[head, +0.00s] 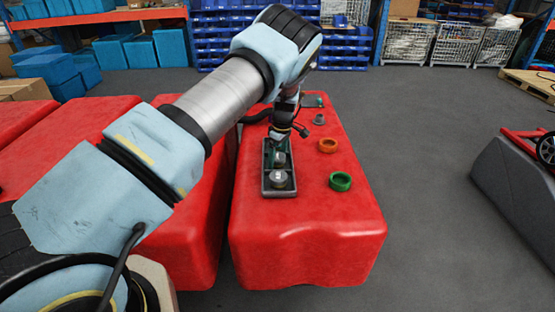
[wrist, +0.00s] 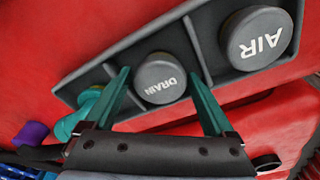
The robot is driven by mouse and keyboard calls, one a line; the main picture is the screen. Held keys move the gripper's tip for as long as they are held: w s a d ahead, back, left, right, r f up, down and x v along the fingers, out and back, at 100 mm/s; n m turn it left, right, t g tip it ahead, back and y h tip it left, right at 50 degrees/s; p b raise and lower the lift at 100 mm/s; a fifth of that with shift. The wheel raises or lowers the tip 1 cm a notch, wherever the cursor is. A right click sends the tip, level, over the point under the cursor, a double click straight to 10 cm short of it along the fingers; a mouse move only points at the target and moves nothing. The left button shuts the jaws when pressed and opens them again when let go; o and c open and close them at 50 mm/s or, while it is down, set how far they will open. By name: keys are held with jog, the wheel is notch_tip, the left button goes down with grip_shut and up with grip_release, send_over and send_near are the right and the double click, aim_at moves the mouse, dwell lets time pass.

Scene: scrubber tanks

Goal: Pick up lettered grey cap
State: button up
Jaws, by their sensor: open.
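Two grey round lettered caps sit in a dark grey divided tray (wrist: 117,58). The one lettered AIR (wrist: 256,38) is in the right compartment in the wrist view. The one lettered DRAIN (wrist: 161,78) is in the compartment beside it. My gripper (wrist: 156,80) is open, with one teal finger on each side of the DRAIN cap; I cannot tell whether they touch it. In the head view the tray (head: 266,184) lies on a red tank, with the AIR cap (head: 278,179) at its near end and my gripper (head: 279,152) over its farther part.
The red tank (head: 300,235) also carries an orange ring (head: 327,145), a green ring (head: 340,181) and a small grey fitting (head: 319,119). In the wrist view a teal piece (wrist: 80,113) and a purple piece (wrist: 31,133) show at left. More red tanks stand left; open floor lies right.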

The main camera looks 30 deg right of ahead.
jog(key=shift+c, duration=0.2)
jog(key=c, duration=1.1)
jog(key=shift+o, duration=0.2)
jog(key=shift+r, duration=0.1)
